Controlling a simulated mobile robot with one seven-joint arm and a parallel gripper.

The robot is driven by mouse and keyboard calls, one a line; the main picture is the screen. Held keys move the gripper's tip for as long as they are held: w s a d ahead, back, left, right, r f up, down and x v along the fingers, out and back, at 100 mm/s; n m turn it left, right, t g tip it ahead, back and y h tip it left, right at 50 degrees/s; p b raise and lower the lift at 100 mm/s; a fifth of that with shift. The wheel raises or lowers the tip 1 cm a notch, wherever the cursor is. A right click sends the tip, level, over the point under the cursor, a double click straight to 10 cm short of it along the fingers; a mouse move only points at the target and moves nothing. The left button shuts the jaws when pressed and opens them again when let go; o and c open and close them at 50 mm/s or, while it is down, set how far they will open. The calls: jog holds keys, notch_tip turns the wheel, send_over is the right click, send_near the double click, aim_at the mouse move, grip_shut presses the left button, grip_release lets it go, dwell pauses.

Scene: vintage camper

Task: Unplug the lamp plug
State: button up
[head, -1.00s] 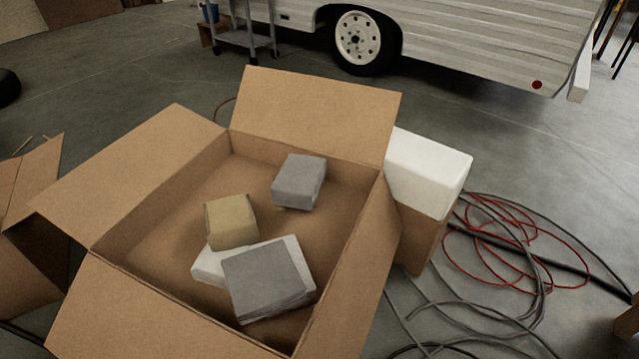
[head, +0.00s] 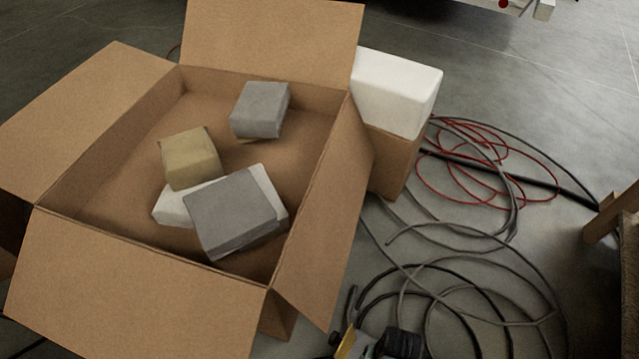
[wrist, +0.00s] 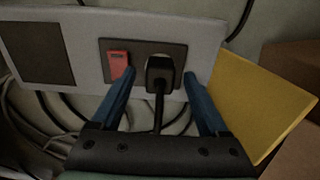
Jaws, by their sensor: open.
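In the wrist view, a black plug (wrist: 160,74) sits in a socket in a dark plate (wrist: 138,50) on a light grey panel (wrist: 205,38). Its black cord (wrist: 158,112) hangs down from it toward my gripper. My gripper (wrist: 158,76) is open, with one blue finger on each side of the plug. Gaps show between the fingers and the plug. A red switch (wrist: 118,64) sits in the same plate, just beyond the left fingertip. The lamp is not identifiable in either view.
A yellow board (wrist: 262,100) stands close to the right finger. Loose cables (head: 450,290) lie on the floor, with a red coil (head: 470,165) beyond. An open cardboard box (head: 110,295) holding several blocks fills the head view's left. Bare floor (head: 530,90) shows at the upper right.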

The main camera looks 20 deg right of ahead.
jog(key=shift+f, duration=0.7)
jog(key=shift+p, duration=0.35)
dwell(0.7)
grip_shut()
dwell(0.4)
jog(key=shift+r, duration=0.15)
jog(key=shift+r+p, duration=2.9)
jog(key=shift+p, duration=0.25)
